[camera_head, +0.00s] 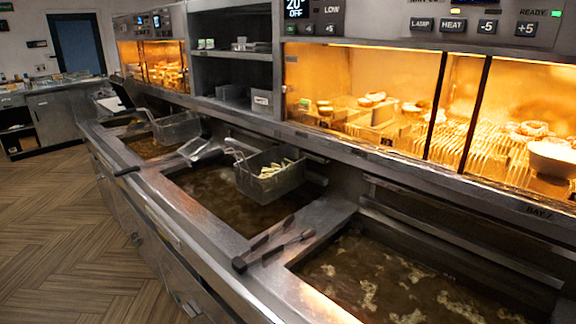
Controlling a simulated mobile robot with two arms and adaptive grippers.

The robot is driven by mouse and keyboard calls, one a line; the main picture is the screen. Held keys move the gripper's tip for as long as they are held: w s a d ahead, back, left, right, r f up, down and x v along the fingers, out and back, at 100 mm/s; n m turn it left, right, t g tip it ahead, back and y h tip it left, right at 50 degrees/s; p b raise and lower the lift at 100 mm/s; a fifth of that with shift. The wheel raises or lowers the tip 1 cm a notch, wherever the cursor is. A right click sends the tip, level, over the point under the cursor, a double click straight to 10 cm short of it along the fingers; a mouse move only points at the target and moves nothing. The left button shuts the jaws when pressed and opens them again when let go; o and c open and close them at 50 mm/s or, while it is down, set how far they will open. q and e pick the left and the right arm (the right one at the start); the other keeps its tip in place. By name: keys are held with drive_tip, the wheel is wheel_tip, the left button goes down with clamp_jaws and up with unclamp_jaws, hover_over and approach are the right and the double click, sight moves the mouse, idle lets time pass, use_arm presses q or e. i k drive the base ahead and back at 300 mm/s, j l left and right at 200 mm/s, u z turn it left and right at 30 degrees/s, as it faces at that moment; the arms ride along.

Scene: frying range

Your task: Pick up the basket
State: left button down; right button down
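A metal fryer basket (270,185) holding pale fries (275,169) hangs at the back edge of the middle oil vat (215,204). A second metal basket (177,128) sits farther back over the far vat (150,148); I cannot make out its contents. Neither of my grippers shows in the head view, and nothing is seen touching the baskets.
A dark-handled utensil, apparently tongs (272,246), lies on the steel divider before the near vat (400,285). A black handle (127,171) juts over the counter's front edge. Lit warming cabinets (375,85) stand behind. The wooden floor (60,235) at left is clear.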

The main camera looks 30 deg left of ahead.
sight(252, 168)
drive_tip(key=j+z, duration=0.1)
drive_tip(key=j, duration=1.35)
drive_tip(key=j+z, duration=0.15)
drive_tip(key=j, duration=1.35)
drive_tip(key=k+j+z, duration=0.15)
drive_tip(key=j, duration=0.55)
drive_tip(key=j+z, duration=0.1)
drive_tip(key=j, duration=0.65)
